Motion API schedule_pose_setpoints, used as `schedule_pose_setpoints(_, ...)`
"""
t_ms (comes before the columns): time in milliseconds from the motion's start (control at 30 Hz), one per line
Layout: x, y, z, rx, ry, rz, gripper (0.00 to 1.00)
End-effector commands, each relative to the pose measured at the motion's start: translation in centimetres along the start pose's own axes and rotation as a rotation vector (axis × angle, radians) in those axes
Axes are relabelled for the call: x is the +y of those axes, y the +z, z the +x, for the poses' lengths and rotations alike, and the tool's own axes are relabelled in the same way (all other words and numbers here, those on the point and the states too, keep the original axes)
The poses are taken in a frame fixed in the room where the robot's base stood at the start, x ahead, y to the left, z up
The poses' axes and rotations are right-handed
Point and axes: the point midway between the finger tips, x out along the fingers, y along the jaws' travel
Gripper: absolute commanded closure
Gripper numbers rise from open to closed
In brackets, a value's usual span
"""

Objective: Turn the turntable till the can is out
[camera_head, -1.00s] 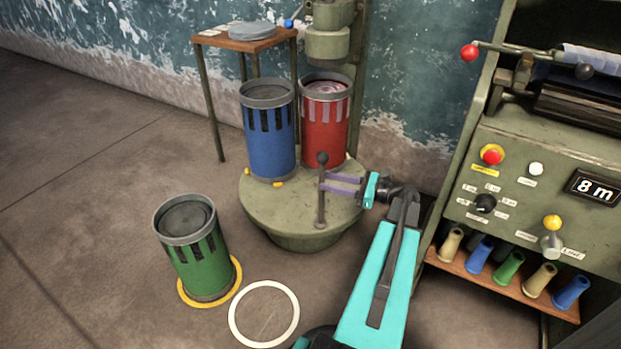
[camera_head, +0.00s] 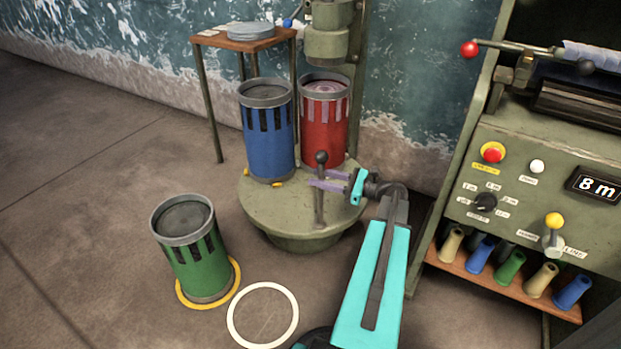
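The round green turntable (camera_head: 275,220) carries a blue can (camera_head: 268,142) at its left and a red can (camera_head: 323,130) at its back right. The red can stands below the green machine head (camera_head: 326,45). An upright handle post with a dark knob (camera_head: 321,158) rises from the turntable's front right. My gripper (camera_head: 315,180) reaches in from the right with its purple fingers apart. The fingertips are at the post; whether the post lies between them or they touch it, I cannot tell. A green can (camera_head: 200,262) stands on the floor in a yellow ring (camera_head: 233,284).
An empty white ring (camera_head: 263,315) lies on the floor right of the green can. A small wooden table (camera_head: 232,43) stands behind the turntable. A green control cabinet (camera_head: 520,200) with levers and a display stands at the right. The left floor is clear.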

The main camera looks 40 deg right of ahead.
Motion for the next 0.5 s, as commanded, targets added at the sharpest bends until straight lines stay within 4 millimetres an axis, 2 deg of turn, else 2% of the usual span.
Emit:
schedule_pose_setpoints(200, 0.0, -0.1, 2.5, 0.0, 0.001, -0.001, 0.64)
schedule_pose_setpoints(500, 0.0, 0.0, 3.7, -0.001, -0.001, 0.0, 0.64)
